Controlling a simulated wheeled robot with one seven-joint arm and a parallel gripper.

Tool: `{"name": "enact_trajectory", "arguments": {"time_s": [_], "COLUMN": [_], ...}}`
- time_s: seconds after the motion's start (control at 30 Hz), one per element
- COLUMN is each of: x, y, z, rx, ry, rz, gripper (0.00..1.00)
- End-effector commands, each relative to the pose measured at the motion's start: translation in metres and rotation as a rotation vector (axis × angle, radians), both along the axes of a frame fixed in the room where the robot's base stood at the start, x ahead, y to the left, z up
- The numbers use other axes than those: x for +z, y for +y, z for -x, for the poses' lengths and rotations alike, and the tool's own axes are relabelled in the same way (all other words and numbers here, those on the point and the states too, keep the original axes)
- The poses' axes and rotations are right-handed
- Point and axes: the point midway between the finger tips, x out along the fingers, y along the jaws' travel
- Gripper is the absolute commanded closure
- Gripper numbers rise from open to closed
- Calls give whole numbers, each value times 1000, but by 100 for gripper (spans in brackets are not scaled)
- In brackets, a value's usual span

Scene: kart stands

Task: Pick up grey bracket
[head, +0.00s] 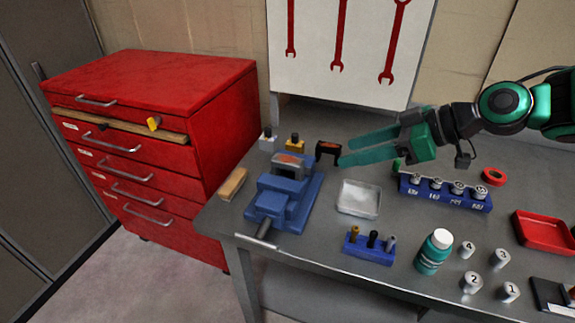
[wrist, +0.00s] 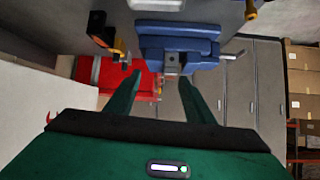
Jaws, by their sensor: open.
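A grey bracket-like piece (head: 288,166) with an orange-brown patch on top sits in the jaws of the blue vise (head: 298,208) on the bench. In the wrist view a small grey piece (wrist: 172,64) shows against the blue vise (wrist: 178,42), beyond my fingers. A light grey block (head: 267,143) with a dark knob stands behind the vise; I cannot tell for certain which grey piece is the bracket. My gripper (head: 346,151) is open and empty, to the right of the vise and apart from it. Its two green fingers also show in the wrist view (wrist: 160,78).
A black bracket (head: 328,149) stands near my fingertips, a yellow block (head: 295,144) beside it. A silver tray (head: 358,198) lies right of the vise. A blue socket holder (head: 445,192) and a green bottle (head: 434,252) stand farther right. A red cabinet (head: 165,150) is left.

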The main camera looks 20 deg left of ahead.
Motion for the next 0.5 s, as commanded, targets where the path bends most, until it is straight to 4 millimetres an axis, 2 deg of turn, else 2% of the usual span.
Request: {"name": "enact_trajectory", "arguments": {"time_s": [0.03, 0.2, 0.5], "x": [4, 12, -7], "y": [16, 45, 82], "z": [4, 11, 9], "rx": [43, 109, 112], "ry": [-18, -55, -56], "rz": [-33, -94, -96], "gripper": [52, 52, 52]}}
